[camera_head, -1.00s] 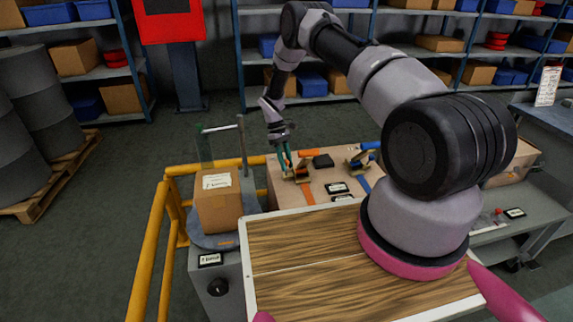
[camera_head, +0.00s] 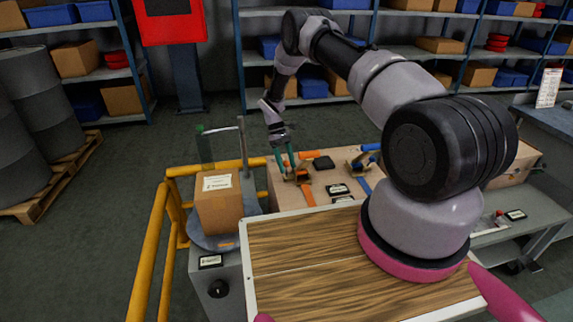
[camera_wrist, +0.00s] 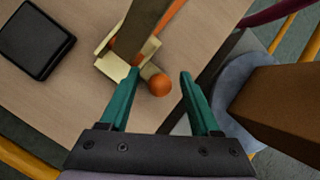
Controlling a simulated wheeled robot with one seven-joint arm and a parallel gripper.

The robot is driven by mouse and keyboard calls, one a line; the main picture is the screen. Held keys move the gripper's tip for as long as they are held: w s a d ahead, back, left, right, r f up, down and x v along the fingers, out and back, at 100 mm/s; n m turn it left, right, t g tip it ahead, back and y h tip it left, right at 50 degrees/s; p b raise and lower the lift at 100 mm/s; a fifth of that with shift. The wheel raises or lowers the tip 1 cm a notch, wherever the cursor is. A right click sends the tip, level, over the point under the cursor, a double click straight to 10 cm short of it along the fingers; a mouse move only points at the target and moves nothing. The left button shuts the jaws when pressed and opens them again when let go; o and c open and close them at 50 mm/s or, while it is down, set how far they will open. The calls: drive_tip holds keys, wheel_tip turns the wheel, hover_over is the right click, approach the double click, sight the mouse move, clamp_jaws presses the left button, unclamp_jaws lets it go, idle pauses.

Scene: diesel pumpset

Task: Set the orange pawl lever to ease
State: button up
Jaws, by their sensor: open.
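The orange pawl lever shows in the wrist view as a round orange knob (camera_wrist: 159,85) on the end of a short stem. It sits beside a pale bracket (camera_wrist: 116,64) on the bench top. My gripper (camera_wrist: 150,76) is open, its two green fingers apart with the knob between them near the left finger. I cannot tell whether a finger touches it. In the head view my gripper (camera_head: 287,166) is over the left ratchet mechanism (camera_head: 297,175), which has an orange strap (camera_head: 308,196). The knob is too small to make out there.
A second ratchet with a blue strap (camera_head: 361,186) stands to the right. A dark box (camera_head: 323,162) and label plates lie on the bench (camera_head: 335,205). A cardboard box (camera_head: 219,204) on a round plate stands left of the bench, near yellow rails (camera_head: 149,253).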

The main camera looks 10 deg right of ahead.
drive_tip(key=v, duration=1)
drive_tip(key=shift+r, duration=0.35)
drive_tip(key=shift+w+a, duration=0.1)
drive_tip(key=shift+a, duration=0.05)
